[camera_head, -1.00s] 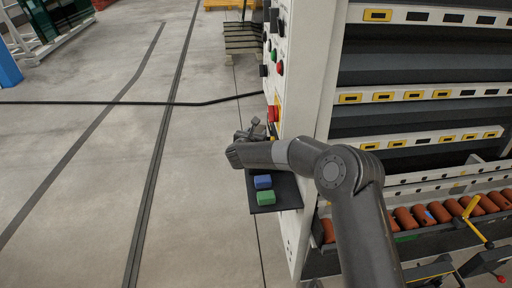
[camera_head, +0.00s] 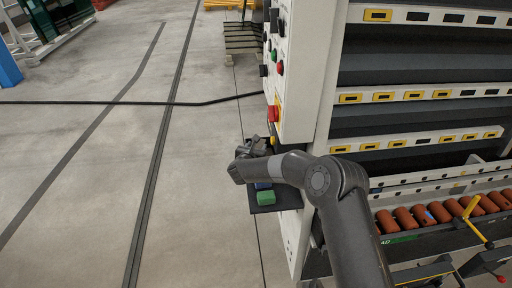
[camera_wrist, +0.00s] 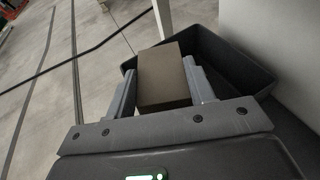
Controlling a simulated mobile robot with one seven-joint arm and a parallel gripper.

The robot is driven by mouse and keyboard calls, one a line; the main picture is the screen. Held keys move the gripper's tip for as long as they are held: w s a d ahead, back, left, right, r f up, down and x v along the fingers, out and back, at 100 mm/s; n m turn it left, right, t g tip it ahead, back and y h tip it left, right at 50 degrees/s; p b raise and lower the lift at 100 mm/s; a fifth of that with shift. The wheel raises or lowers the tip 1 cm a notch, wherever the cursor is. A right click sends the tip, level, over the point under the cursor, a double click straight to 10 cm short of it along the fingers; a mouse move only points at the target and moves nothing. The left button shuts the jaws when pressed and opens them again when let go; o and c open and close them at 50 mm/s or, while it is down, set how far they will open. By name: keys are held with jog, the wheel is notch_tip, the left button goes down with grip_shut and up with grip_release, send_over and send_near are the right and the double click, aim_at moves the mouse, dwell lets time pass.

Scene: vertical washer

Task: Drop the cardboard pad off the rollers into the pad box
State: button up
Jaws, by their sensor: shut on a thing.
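The cardboard pad (camera_wrist: 164,76) is a brown block between the two fingers of my gripper (camera_wrist: 160,85) in the wrist view. The gripper is shut on it. An open dark box (camera_wrist: 232,62), which looks like the pad box, lies behind and to the right of the pad. The pad overlaps the box's left part in the picture; I cannot tell its height above it. In the head view my gripper (camera_head: 252,148) is beside the machine's control panel, and the pad cannot be made out there. The orange rollers (camera_head: 437,212) are at the machine's lower right.
A dark shelf (camera_head: 290,199) on the machine's side carries a green block (camera_head: 266,198) and a mostly covered blue block (camera_head: 263,186). The control panel (camera_head: 297,75) with a red button (camera_head: 273,114) stands close to my gripper. The floor (camera_head: 75,215) at left is open.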

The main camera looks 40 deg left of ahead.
jog(key=shift+f, duration=0.2)
jog(key=o, duration=0.9)
jog(key=shift+o, duration=0.2)
jog(key=shift+r, duration=0.3)
jog(key=shift+s+d+r, duration=0.1)
jog(key=shift+s+r, duration=0.05)
jog(key=shift+s, duration=0.05)
jog(key=v, duration=1.1)
jog(key=shift+s+d, duration=0.15)
jog(key=shift+s, duration=0.05)
